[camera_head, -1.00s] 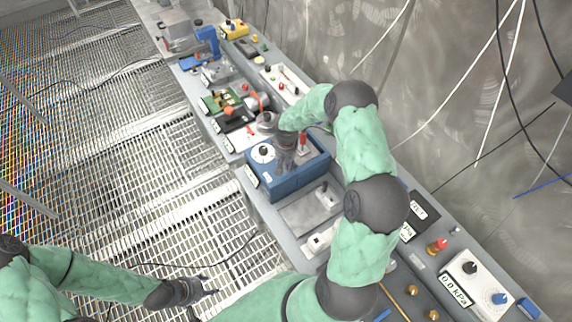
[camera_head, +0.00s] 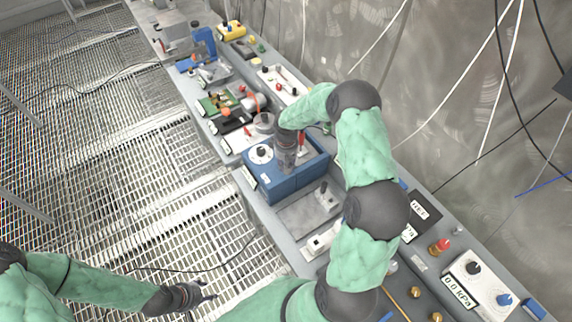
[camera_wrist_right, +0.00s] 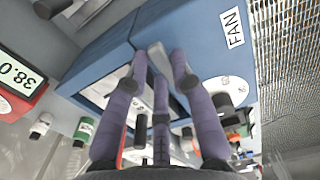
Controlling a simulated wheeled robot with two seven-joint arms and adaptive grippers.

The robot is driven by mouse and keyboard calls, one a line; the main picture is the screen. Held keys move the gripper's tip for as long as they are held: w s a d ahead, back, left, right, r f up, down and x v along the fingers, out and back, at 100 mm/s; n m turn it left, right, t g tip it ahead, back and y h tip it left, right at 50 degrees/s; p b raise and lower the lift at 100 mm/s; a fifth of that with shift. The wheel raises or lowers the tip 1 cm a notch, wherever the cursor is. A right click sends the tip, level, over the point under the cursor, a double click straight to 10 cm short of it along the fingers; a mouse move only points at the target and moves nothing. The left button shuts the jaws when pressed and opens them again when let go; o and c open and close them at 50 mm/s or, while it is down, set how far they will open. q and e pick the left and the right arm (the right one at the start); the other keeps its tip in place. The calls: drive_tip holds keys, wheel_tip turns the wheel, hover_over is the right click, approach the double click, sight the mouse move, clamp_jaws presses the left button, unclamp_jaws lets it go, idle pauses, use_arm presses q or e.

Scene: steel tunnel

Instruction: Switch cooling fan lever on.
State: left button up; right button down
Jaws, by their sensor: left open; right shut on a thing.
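The blue fan box (camera_head: 310,175) stands on the bench in the middle of the head view. It has a white dial with a black knob (camera_head: 261,152). In the right wrist view the blue box (camera_wrist_right: 185,25) bears a "FAN" label (camera_wrist_right: 232,28). My right gripper (camera_head: 285,165) points down onto the box. In the wrist view its purple fingers (camera_wrist_right: 160,65) are closed around a grey lever (camera_wrist_right: 157,52), partly hidden between them. The lever is hidden by my gripper in the head view. My left gripper (camera_head: 205,292) is open and empty over the grating, away from the bench.
A grey plate with a lever (camera_head: 322,197) sits in front of the box, and a green circuit board (camera_head: 215,103) lies behind it. A white kPa panel (camera_head: 478,285) is at lower right. The grated floor (camera_head: 110,180) left of the bench is mostly clear.

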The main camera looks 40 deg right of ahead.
drive_tip(key=c, duration=1)
unclamp_jaws()
drive_tip(key=shift+c, duration=0.2)
wheel_tip(320, 180, up, 12)
drive_tip(key=shift+f, duration=0.1)
drive_tip(key=s+a+f+y, duration=0.2)
drive_tip(key=s+a+f, duration=0.2)
drive_tip(key=a+f, duration=0.4)
drive_tip(key=s+a+f+y, duration=0.1)
drive_tip(key=s+a+f, duration=0.3)
drive_tip(key=a+f, duration=0.45)
drive_tip(key=s+a+f+m, duration=0.1)
drive_tip(key=s+a+f, duration=0.15)
drive_tip(key=s, duration=0.25)
drive_tip(key=s+a+f+m+y, duration=0.1)
drive_tip(key=s+a+f, duration=0.1)
drive_tip(key=s+a, duration=0.25)
drive_tip(key=s+a+f+m, duration=0.1)
drive_tip(key=s+a+f, duration=0.1)
drive_tip(key=s, duration=0.4)
wheel_tip(320, 180, down, 17)
drive_tip(key=w+a+b, duration=0.1)
drive_tip(key=w+b, duration=0.1)
drive_tip(key=b, duration=1.6)
drive_tip(key=shift+w+a+n+b, duration=0.3)
drive_tip(key=shift+w+n+b, duration=0.1)
